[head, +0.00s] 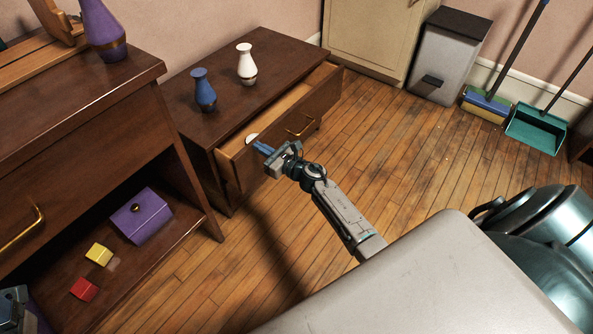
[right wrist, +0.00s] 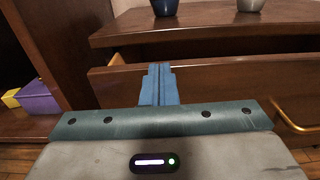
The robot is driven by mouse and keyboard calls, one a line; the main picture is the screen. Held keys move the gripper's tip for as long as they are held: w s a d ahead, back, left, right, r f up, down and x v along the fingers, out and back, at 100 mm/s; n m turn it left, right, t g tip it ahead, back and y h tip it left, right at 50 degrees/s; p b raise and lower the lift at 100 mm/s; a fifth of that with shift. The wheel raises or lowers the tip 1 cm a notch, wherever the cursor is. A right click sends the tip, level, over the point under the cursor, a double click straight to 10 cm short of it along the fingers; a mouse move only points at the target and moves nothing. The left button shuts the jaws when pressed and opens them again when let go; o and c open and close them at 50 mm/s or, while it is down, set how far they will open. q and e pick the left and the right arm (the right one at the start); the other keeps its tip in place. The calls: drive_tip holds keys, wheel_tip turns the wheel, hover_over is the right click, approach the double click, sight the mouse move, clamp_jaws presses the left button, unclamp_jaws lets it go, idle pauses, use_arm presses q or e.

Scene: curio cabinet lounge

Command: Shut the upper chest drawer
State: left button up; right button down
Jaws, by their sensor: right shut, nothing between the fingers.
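The upper chest drawer (head: 312,108) stands partly open from the low dark wood chest (head: 255,48), with its pale inside showing and a brass handle (head: 299,125) on its front. A small white object (head: 252,138) shows inside near the left end. My right gripper (head: 263,148) is shut and empty at the left part of the drawer front. In the right wrist view its blue fingers (right wrist: 158,85) overlap the drawer front's (right wrist: 215,92) top edge; I cannot tell whether they touch. A grey part at the lower left corner seems to be my left gripper (head: 12,302); its fingers are unclear.
A blue vase (head: 204,90) and a white vase (head: 246,64) stand on the chest. The cabinet at left holds a purple box (head: 142,216), a yellow block (head: 99,254) and a red block (head: 84,289). A bin (head: 447,55) stands behind. Floor right of the drawer is clear.

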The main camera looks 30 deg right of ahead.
drive_tip(key=shift+b+x, duration=0.55)
drive_tip(key=shift+x, duration=1.95)
